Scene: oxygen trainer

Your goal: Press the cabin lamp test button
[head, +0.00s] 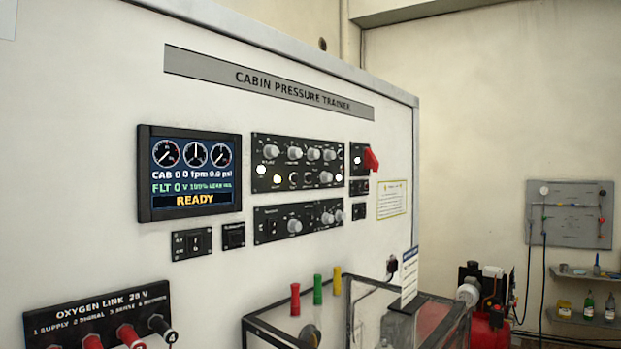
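The cabin pressure trainer, a white upright panel (100,150), fills the left and middle of the head view. A screen (190,172) on it reads READY. Right of the screen is a black control module (297,163) with grey knobs, small buttons and several lit spots. A second knob module (300,220) sits below it. Small switch modules (192,244) sit under the screen. A red lever or cover (371,159) stands out at the right. Button labels are too small to read, so I cannot tell which is the lamp test button. My gripper is not in view.
An OXYGEN LINK block (95,313) with red and black plugs is at lower left. A clear-sided case (290,325) with red, yellow and green upright pieces juts out at the bottom middle. A red compressor (487,325) stands to the right, near a wall board (569,215).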

